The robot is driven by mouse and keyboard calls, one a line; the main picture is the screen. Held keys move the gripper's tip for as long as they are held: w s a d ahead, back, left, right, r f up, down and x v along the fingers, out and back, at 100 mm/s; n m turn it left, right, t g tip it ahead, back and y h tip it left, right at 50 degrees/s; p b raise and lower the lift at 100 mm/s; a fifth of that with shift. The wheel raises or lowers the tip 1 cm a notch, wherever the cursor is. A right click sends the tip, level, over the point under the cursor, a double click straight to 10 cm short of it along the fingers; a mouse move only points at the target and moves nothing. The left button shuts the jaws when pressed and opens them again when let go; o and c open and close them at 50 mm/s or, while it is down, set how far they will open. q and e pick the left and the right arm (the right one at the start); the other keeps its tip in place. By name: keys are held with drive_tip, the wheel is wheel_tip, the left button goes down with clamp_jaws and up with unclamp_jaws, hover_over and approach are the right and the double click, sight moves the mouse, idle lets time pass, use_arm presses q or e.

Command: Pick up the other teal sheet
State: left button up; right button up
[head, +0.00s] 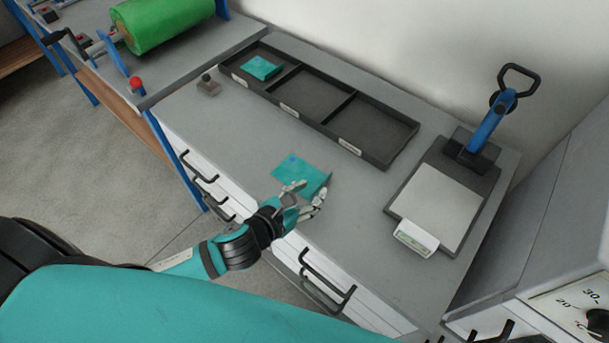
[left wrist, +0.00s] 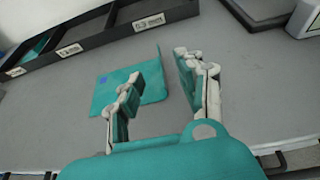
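A teal sheet (head: 301,174) with a small blue mark lies on the grey worktop near its front edge. My left gripper (head: 305,193) is at the near right end of this sheet, with its fingers spread. In the left wrist view the gripper (left wrist: 160,85) is open, and the sheet (left wrist: 135,88) shows behind and between the fingers, its right edge raised. I cannot tell whether a finger touches it. Another teal sheet (head: 262,67) lies in the left compartment of the black tray (head: 345,145); it also shows in the left wrist view (left wrist: 36,48). My right gripper is not in view.
The tray's middle and right compartments are empty. A small knobbed block (head: 208,86) sits left of the tray. Drawer handles (head: 328,278) project below the worktop's front edge.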

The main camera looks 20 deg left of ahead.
sight(317, 184)
use_arm(q)
drive_tip(key=x, duration=0.4)
drive_tip(key=shift+w+a+f, duration=0.1)
drive_tip(key=shift+w+f, duration=0.05)
drive_tip(key=shift+w, duration=0.25)
clamp_jaws()
